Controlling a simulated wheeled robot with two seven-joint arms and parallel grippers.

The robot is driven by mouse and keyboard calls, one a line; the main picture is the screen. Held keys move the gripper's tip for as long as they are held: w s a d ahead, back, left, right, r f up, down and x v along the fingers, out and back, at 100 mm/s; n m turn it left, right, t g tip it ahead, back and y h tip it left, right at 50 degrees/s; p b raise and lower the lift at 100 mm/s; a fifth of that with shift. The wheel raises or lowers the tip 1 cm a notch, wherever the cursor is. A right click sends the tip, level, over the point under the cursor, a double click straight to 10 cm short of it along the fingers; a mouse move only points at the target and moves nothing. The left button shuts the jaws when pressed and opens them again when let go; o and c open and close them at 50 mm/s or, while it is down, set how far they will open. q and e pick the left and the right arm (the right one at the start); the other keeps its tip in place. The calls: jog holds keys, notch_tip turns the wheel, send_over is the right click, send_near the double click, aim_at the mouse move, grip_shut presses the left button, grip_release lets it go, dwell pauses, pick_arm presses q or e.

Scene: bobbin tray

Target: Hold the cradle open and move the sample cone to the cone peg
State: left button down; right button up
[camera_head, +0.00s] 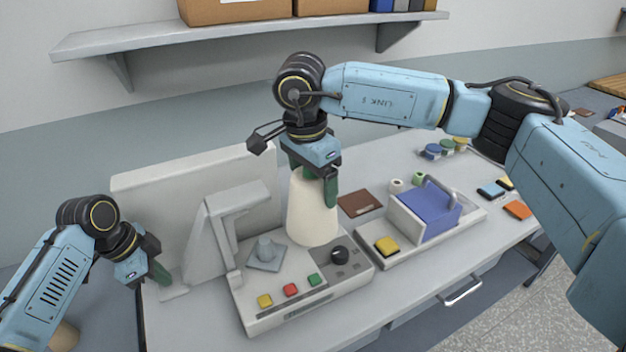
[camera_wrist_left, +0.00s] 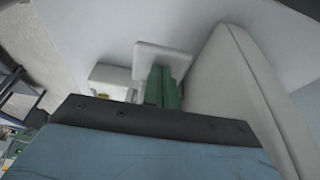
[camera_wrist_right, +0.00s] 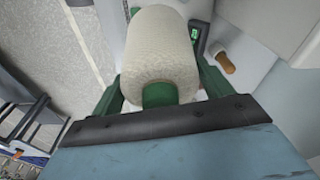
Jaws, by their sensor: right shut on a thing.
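The sample cone (camera_head: 311,212) is cream, wide end down. My right gripper (camera_head: 318,180) is shut on its top, and the cone hangs over or stands on the grey machine (camera_head: 290,312); I cannot tell if its base touches. The cone (camera_wrist_right: 160,50) and its green end also show in the right wrist view. My left gripper (camera_head: 158,272) looks shut, fingers together by a pale flat plate (camera_wrist_left: 160,58); contact is unclear.
The machine has yellow, red and green buttons and a black knob (camera_head: 340,255). To its right is a tray (camera_head: 375,255) with a blue block (camera_head: 425,208) and a yellow block. A shelf (camera_head: 250,35) with boxes hangs above. A beige rounded thing (camera_head: 65,335) is at lower left.

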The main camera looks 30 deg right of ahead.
pick_arm(q)
jog(key=shift+r, duration=2.3)
